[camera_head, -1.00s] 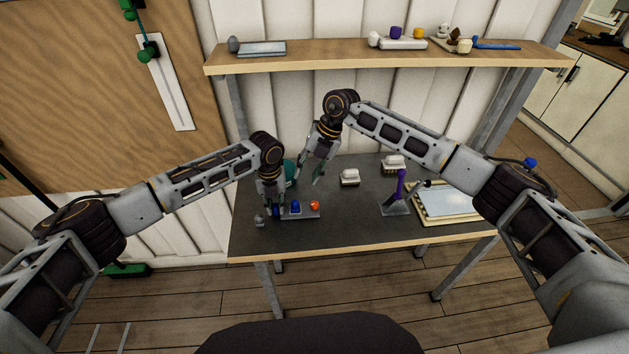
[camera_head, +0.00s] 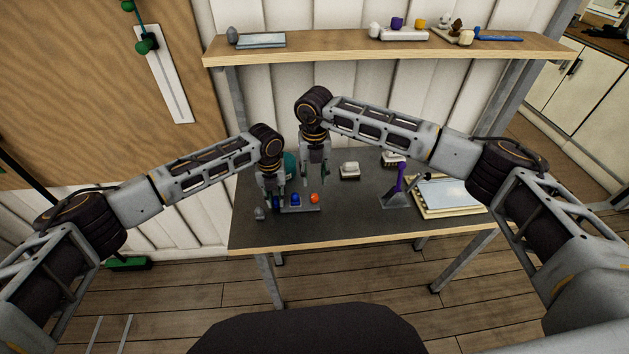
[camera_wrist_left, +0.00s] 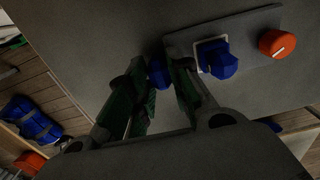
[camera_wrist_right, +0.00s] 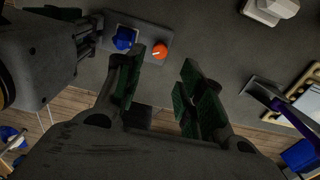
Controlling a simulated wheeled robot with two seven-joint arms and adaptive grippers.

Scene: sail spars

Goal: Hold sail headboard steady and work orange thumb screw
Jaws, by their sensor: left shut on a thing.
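The sail headboard (camera_head: 304,209) is a flat grey plate near the front left of the dark table. It bears a blue knob (camera_wrist_left: 217,58) and, to the right, the orange thumb screw (camera_head: 314,198) with a pale slot line. My left gripper (camera_head: 274,205) is shut at the plate's left end, with a second blue piece (camera_wrist_left: 158,72) showing between its fingertips; the exact contact is partly hidden. My right gripper (camera_wrist_right: 162,75) is open and empty, pointing down above and behind the headboard. The orange screw (camera_wrist_right: 160,51) shows beyond the gap between its fingers.
Two white blocks (camera_head: 349,170) stand toward the back. A purple-handled stand (camera_head: 396,195) and a framed pale panel (camera_head: 450,194) are at the right. The table's front middle is clear.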

